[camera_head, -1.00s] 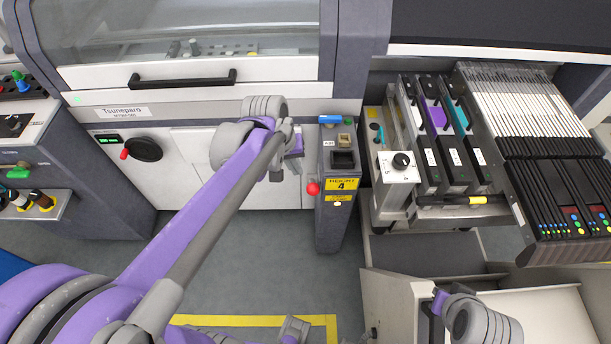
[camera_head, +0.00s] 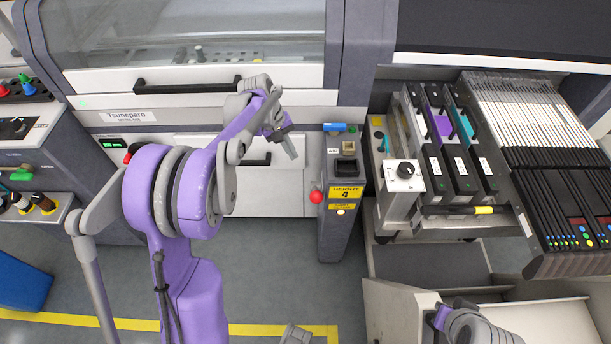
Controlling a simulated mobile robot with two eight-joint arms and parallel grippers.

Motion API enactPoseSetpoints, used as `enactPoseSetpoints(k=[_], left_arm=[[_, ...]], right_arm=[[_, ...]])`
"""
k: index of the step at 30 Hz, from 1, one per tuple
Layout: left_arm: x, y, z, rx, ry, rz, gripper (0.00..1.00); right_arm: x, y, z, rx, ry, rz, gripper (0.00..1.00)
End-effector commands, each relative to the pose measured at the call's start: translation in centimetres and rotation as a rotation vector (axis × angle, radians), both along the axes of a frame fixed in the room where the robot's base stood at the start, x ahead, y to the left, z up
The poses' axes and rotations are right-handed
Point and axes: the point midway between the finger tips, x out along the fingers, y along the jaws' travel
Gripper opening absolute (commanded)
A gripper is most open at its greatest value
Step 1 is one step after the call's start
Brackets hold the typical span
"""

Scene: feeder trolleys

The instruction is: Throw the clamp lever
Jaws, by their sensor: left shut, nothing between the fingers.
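My left gripper (camera_head: 291,147) is shut and empty. It hangs in front of the white cabinet door, to the left of the dark post (camera_head: 335,239) with the yellow HEIGHT 4 label. A red ball knob (camera_head: 317,196) sits at the left side of this post, below and to the right of the gripper and apart from it. No part is marked as the clamp lever, so I cannot tell for sure that this knob belongs to it. My right arm (camera_head: 470,325) shows only in part at the bottom right; its fingers are not seen.
A blue part (camera_head: 336,127) lies on top of the post. A feeder trolley holds black feeder units (camera_head: 465,172) and a white box with a dial (camera_head: 403,179) on the right. A black door handle (camera_head: 187,87) is above my left arm. Open grey floor lies below.

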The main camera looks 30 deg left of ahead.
Motion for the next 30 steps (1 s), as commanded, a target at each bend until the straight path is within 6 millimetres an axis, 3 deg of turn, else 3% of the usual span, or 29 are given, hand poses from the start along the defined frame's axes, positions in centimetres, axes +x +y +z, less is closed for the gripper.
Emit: enactPoseSetpoints(k=[5,17,22,30], left_arm=[[0.2,-0.7,-2.0,0.0,-0.001,-0.002,0.0],[1.0,-3.4,-9.7,0.0,-0.001,-0.003,0.0],[-0.2,-5.2,-10.8,0.001,0.0,-0.002,0.0],[-0.7,-6.0,-11.5,0.002,0.0,-0.001,0.0]], right_arm=[[0.0,0.0,-0.1,0.0,0.0,0.0,0.0],[0.0,0.0,-0.2,0.0,0.001,0.0,0.0],[0.0,0.0,0.0,0.0,0.0,0.0,0.0],[0.0,0.0,0.1,0.0,0.0,0.0,0.0]])
